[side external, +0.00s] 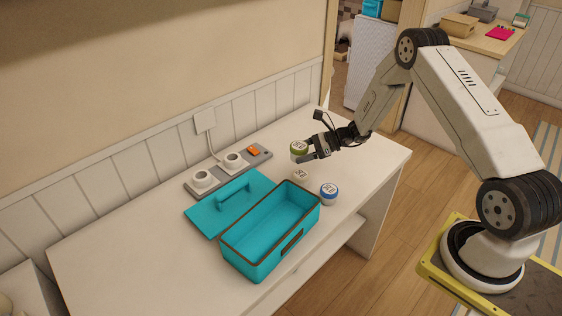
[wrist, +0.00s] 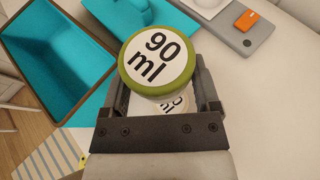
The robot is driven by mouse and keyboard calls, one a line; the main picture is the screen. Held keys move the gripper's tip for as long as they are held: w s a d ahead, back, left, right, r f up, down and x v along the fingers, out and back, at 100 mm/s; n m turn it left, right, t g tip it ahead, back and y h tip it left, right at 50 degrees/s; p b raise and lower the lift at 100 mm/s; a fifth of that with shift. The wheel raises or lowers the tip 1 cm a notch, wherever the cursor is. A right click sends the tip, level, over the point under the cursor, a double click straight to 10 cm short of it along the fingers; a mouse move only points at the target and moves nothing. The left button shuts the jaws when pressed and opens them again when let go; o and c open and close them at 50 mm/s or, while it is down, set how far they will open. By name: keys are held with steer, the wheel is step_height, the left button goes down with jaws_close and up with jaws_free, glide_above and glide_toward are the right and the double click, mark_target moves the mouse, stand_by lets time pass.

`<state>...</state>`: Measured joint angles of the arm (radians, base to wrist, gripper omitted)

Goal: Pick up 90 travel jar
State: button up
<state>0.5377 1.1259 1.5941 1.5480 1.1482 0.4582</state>
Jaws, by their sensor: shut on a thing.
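The 90 travel jar (wrist: 157,58) has a green-rimmed lid with a white top reading "90 ml" in the wrist view. My gripper (wrist: 163,85) is shut on it, with a finger on each side. In the side view, the jar (side external: 298,148) is at the tip of my gripper (side external: 305,151) and appears raised above the table. A white-topped jar (side external: 300,175) stands below it; in the wrist view this jar's label (wrist: 175,104) is mostly hidden behind the held jar and gripper.
A blue-rimmed jar (side external: 329,191) stands beside the open, empty teal box (side external: 262,262). The box's teal lid (side external: 208,217) lies behind it. A grey power strip (side external: 217,178) with an orange switch (side external: 253,150) runs along the wall. The table's left part (side external: 130,255) is clear.

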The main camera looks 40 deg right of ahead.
steer(key=shift+s+a+r, duration=0.15)
steer(key=shift+s+r, duration=0.2)
steer(key=shift+s, duration=0.4)
steer(key=shift+s+a+r, duration=0.1)
steer(key=shift+s+r, duration=0.25)
steer(key=shift+s, duration=0.35)
